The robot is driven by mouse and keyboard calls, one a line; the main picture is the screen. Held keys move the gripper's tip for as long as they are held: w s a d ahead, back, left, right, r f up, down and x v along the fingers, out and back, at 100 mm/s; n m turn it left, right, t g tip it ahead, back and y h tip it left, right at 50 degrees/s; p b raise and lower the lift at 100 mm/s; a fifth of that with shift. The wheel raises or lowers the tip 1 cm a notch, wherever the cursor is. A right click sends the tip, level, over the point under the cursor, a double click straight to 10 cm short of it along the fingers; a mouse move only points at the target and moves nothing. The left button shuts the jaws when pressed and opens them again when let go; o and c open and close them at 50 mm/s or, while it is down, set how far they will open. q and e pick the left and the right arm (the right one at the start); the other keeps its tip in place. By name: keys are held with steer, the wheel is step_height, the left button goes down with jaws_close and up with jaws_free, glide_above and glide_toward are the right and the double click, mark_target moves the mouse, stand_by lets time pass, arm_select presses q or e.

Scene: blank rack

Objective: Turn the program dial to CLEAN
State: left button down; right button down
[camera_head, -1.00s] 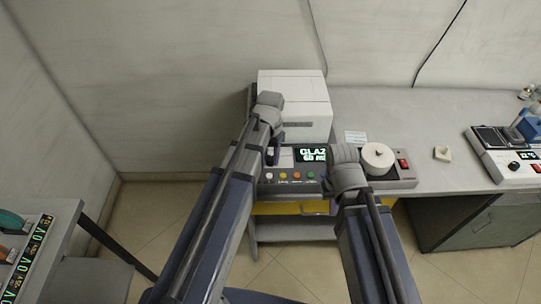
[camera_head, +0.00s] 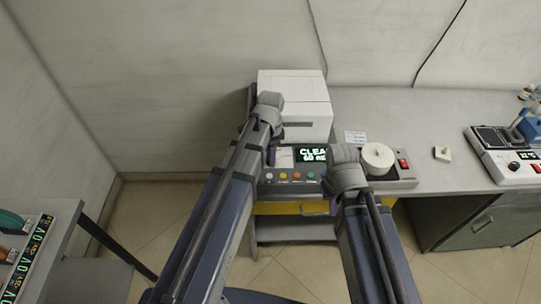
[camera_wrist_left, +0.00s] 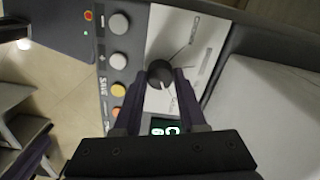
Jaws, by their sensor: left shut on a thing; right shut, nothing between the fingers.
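The program dial (camera_wrist_left: 160,72) is a round dark knob with a light pointer line, on a white label plate with printed position marks too small to read. My left gripper (camera_wrist_left: 163,80) is shut on the dial, one finger on each side. In the head view my left gripper (camera_head: 272,155) reaches the panel, and its arm hides the dial. The display (camera_head: 312,155) beside it shows text starting "CLEA" with a line "60" below. My right gripper (camera_head: 333,204) is shut and empty in front of the panel, apart from the dial and partly hidden by its arm.
Colored buttons (camera_head: 283,175) line the panel below the display. A white box-shaped unit (camera_head: 293,98) stands behind. A white round piece (camera_head: 378,157) and a red switch (camera_head: 403,164) are to the right. A small white piece (camera_head: 442,154) lies on the counter (camera_head: 405,115).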

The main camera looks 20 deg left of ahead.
stand_by(0.5)
arm_select(q)
steer(key=shift+c, duration=2.3)
jaws_free()
steer(key=shift+r, duration=0.15)
step_height(320, 180, up, 8)
steer(key=p, duration=0.8)
steer(key=shift+f, duration=0.2)
steer(key=shift+f, duration=0.1)
